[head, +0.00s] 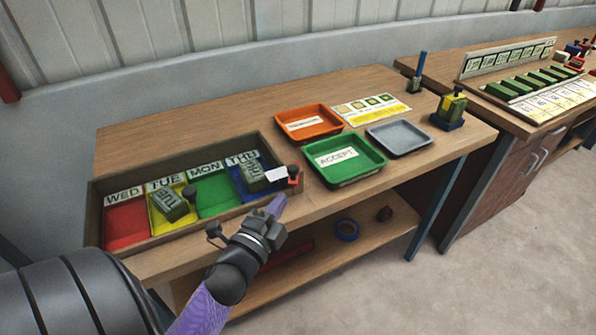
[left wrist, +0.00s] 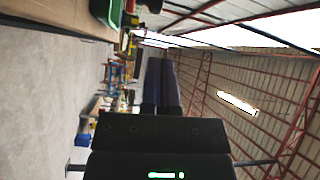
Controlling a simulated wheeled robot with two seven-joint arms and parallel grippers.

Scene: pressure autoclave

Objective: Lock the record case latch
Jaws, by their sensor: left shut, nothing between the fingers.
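The record case appears to be the wooden tray (head: 200,231) at the table's left front, with red, yellow, green and blue compartments marked WED, TUE, MON and THU. Its right front corner carries a small part with a black knob and red-brown base (head: 294,176), which looks like the latch; a white tab (head: 276,175) is beside it. I cannot tell the latch's position. My left gripper (head: 275,206) is shut and empty, its purple fingers just in front of and below that corner, apparently apart from the knob. The shut fingers (left wrist: 160,85) also show in the left wrist view. My right gripper is out of view.
Grey blocks lie in the yellow (head: 169,205) and blue (head: 253,175) compartments. An orange tray (head: 309,122), green ACCEPT tray (head: 345,160) and grey tray (head: 400,138) stand to the right. A lower shelf holds blue tape (head: 347,230). Open floor lies in front.

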